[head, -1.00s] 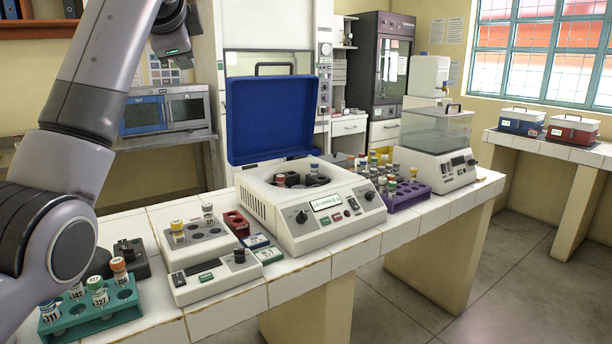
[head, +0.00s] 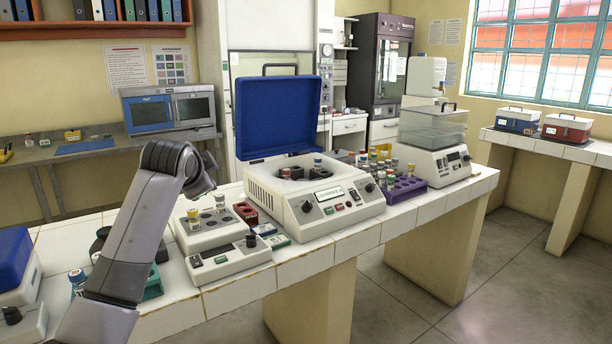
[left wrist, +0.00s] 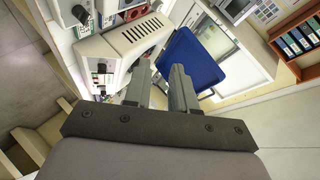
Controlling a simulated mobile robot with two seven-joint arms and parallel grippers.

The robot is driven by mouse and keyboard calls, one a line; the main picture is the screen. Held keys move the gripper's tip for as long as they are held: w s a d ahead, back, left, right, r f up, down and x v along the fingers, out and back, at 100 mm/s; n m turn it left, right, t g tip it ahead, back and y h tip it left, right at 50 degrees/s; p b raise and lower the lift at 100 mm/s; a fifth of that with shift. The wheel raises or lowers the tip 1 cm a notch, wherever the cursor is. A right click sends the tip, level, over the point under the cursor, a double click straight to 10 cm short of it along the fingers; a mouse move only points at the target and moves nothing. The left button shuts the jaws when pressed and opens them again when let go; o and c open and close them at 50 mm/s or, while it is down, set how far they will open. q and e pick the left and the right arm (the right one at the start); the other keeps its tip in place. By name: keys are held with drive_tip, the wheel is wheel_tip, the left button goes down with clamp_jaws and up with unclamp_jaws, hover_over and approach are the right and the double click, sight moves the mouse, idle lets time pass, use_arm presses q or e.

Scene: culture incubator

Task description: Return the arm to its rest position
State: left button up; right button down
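My left arm rises from the bottom left in the head view and bends at its dark wrist. My left gripper (head: 207,182) is partly hidden there, over the near bench beside the block with vials. In the left wrist view, the two fingers of my left gripper (left wrist: 160,75) stand apart with nothing between them. Beyond them are the white centrifuge (left wrist: 118,45) and its raised blue lid (left wrist: 190,60). My right gripper is in neither view.
The open centrifuge (head: 330,215) stands mid-bench. A vial block (head: 225,258) is close by my gripper. A teal rack (head: 153,283) is mostly behind my arm. A blue-lidded device (head: 12,265) is at far left. A purple rack (head: 405,190) stands farther right.

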use_arm(q)
drive_tip(key=s+f+n, duration=0.1)
drive_tip(key=s+f, duration=0.4)
drive_tip(key=f, duration=0.5)
drive_tip(key=s+f+n+g+h, duration=0.15)
drive_tip(key=s+f, duration=0.25)
drive_tip(key=f, duration=0.6)
drive_tip(key=s+f+n+t, duration=0.15)
drive_tip(key=s+f, duration=0.35)
drive_tip(key=f, duration=0.5)
drive_tip(key=s+f+n, duration=0.1)
drive_tip(key=s+f, duration=0.2)
drive_tip(key=s, duration=0.6)
drive_tip(key=s+f+n+g+h, duration=0.1)
drive_tip(key=s+f, duration=0.3)
drive_tip(key=s, duration=0.6)
drive_tip(key=s+d+f+n+p, duration=0.1)
drive_tip(key=s+f+n, duration=0.2)
drive_tip(key=s, duration=0.6)
drive_tip(key=shift+s+f+g, duration=0.2)
drive_tip(key=shift+f+g, duration=0.2)
drive_tip(key=shift+f, duration=0.35)
